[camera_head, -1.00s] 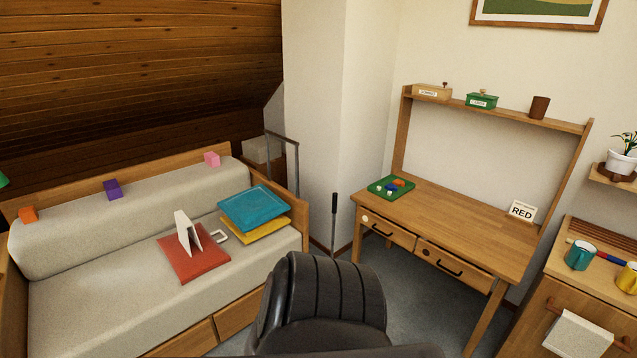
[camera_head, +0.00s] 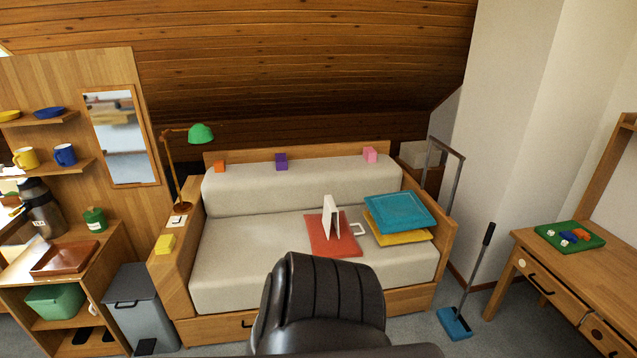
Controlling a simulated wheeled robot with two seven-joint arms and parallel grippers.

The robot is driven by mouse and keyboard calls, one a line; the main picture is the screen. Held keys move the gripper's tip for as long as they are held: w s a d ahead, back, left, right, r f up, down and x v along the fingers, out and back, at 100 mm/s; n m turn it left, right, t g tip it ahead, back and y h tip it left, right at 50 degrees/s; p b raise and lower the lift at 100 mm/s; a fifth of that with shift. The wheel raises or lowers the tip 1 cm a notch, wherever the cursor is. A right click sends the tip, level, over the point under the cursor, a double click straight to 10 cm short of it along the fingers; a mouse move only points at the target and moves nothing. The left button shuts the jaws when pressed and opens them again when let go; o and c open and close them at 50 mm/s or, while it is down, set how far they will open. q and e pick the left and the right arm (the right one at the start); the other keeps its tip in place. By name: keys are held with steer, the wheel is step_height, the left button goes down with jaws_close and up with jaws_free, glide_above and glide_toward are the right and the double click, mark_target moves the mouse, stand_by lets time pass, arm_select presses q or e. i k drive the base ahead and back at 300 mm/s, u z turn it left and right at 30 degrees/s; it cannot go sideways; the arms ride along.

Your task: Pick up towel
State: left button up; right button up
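No hanging towel is visible in this view. On the sofa seat lie flat square pieces: a blue one (camera_head: 400,211) partly on top of a yellow one (camera_head: 402,239), and a red one (camera_head: 330,236) to their left. I cannot tell whether these are cushions or folded cloths. Neither my left nor my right gripper is in view.
The sofa (camera_head: 240,250) stands ahead, with a white folded card-like object (camera_head: 331,216) on the red square. Left are a grey bin (camera_head: 142,308) and an open shelf unit (camera_head: 70,252). Right are a blue-headed floor sweeper (camera_head: 455,322) and a wooden desk (camera_head: 540,262).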

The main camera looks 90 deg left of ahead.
mark_target(329, 209)
steer(key=u, duration=2.5)
steer(key=i, duration=0.9)
steer(key=u, duration=0.05)
